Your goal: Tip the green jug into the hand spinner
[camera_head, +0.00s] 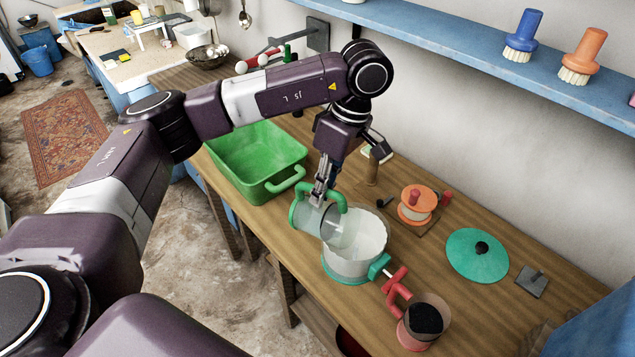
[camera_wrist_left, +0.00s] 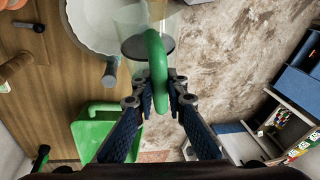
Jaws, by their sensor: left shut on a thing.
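The green jug (camera_head: 306,218) is clear-walled with a green base and handle. It lies tilted on its side at the left rim of the hand spinner (camera_head: 358,262), its mouth towards the spinner's inside. The spinner is a pale round tub with a green foot and a red crank. My left gripper (camera_head: 320,194) is shut on the jug's handle. In the left wrist view the handle (camera_wrist_left: 154,62) sits between the fingers (camera_wrist_left: 157,88), and part of the spinner (camera_wrist_left: 92,28) shows beside it. I cannot tell whether liquid is flowing. My right gripper is out of view.
A green basin (camera_head: 240,176) stands left of the spinner. A red-handled cup (camera_head: 418,334) with dark contents stands in front. An orange spool (camera_head: 417,206), a green lid (camera_head: 466,262) and a small dark plate (camera_head: 532,282) lie to the right. A blue shelf (camera_head: 450,42) runs above.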

